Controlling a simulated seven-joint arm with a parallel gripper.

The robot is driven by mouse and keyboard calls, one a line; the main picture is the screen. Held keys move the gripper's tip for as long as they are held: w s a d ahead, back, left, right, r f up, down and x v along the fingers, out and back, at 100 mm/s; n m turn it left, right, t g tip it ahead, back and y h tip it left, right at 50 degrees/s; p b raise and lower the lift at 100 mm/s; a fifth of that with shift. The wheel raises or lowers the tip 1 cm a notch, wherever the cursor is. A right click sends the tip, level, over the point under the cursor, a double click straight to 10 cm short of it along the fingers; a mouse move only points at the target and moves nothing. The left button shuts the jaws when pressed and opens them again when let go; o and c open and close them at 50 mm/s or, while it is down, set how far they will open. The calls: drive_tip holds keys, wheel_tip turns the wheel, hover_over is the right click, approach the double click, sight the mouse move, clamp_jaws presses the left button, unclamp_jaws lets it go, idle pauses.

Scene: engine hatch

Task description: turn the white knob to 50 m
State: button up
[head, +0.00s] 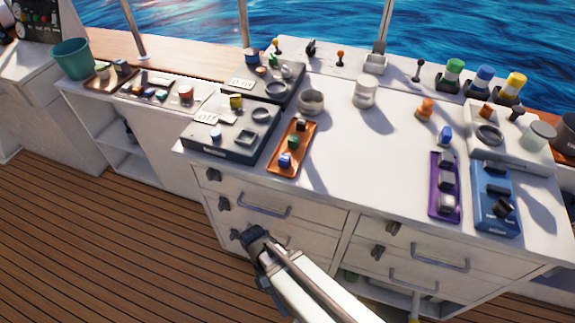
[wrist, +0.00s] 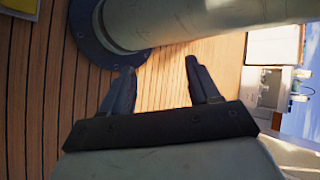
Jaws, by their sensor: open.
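A dark box (head: 205,146) with a light display reading "OFF" stands at the left end of the white counter. A small whitish knob (head: 216,133) sits on its top, near a yellow knob (head: 236,101). The setting of the whitish knob is too small to read, and no 50 m mark is legible. A larger white cylinder (head: 365,92) stands farther back on the counter; I cannot tell whether it is a knob. My gripper (head: 256,243) is in front of the drawers, below the counter top and apart from the box. In the wrist view my gripper (wrist: 161,86) is open and empty.
A second display box (head: 268,82) stands behind the first. An orange tray (head: 293,147) of small blocks lies beside them. A purple tray (head: 444,186) and a blue box (head: 495,195) are at the right. The counter's middle is clear. Drawer handles (head: 264,206) stick out in front.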

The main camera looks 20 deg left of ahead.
drive_tip(key=a+r+n+y, duration=0.1)
drive_tip(key=a+r+n, duration=0.2)
drive_tip(key=a+r, duration=0.35)
drive_tip(key=w+a+r+n+y, duration=0.1)
drive_tip(key=a+r+n+y, duration=0.2)
drive_tip(key=a, duration=0.7)
drive_tip(key=a+r+n, duration=0.4)
drive_tip(key=a+r, duration=0.2)
drive_tip(key=a, duration=0.3)
drive_tip(key=w+a+r+n+y, duration=0.25)
drive_tip(key=w+a+r, duration=0.25)
drive_tip(key=r, duration=0.6)
drive_tip(key=w+a+r+n+t+y, duration=0.1)
drive_tip(key=w+a+r+n+y, duration=0.3)
drive_tip(key=r, duration=0.7)
drive_tip(key=w+a+r+n, duration=0.2)
drive_tip(key=w+a+r, duration=0.4)
drive_tip(key=r, duration=0.5)
drive_tip(key=w+r+m+t+y, duration=0.1)
drive_tip(key=w+r+m, duration=0.25)
drive_tip(key=w, duration=0.25)
drive_tip(key=m+t, duration=0.8)
drive_tip(key=m, duration=2.2)
approach(287, 67)
drive_tip(key=x, duration=0.9)
drive_tip(key=shift+a+f, duration=0.1)
drive_tip(key=shift+f, duration=0.25)
